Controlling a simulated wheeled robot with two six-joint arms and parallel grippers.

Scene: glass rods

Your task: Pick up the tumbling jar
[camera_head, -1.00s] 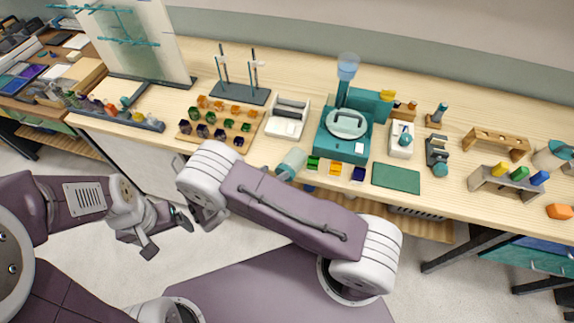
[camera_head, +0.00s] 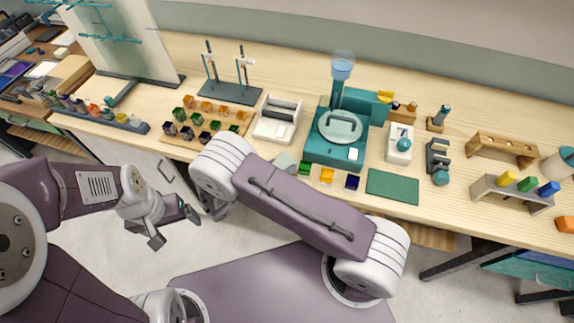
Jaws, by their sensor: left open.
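A pale teal, cylinder-like piece, which looks like the jar (camera_head: 285,161), is at the front edge of the bench, left of the small coloured blocks. My right arm hides its lower part, and I cannot tell whether it lies or tilts. My left gripper (camera_head: 175,227) is open and empty, in front of the bench over the floor, well left of the jar and apart from it. My right arm's thick link crosses the middle of the view in front of the bench edge. Its gripper does not show.
A teal machine (camera_head: 333,137) with a round lid stands behind the blocks (camera_head: 327,177). A rack of coloured cubes (camera_head: 205,125) and a white tray (camera_head: 277,122) stand left of it. A green mat (camera_head: 393,186) lies right. Stands and wooden holders fill the back and right.

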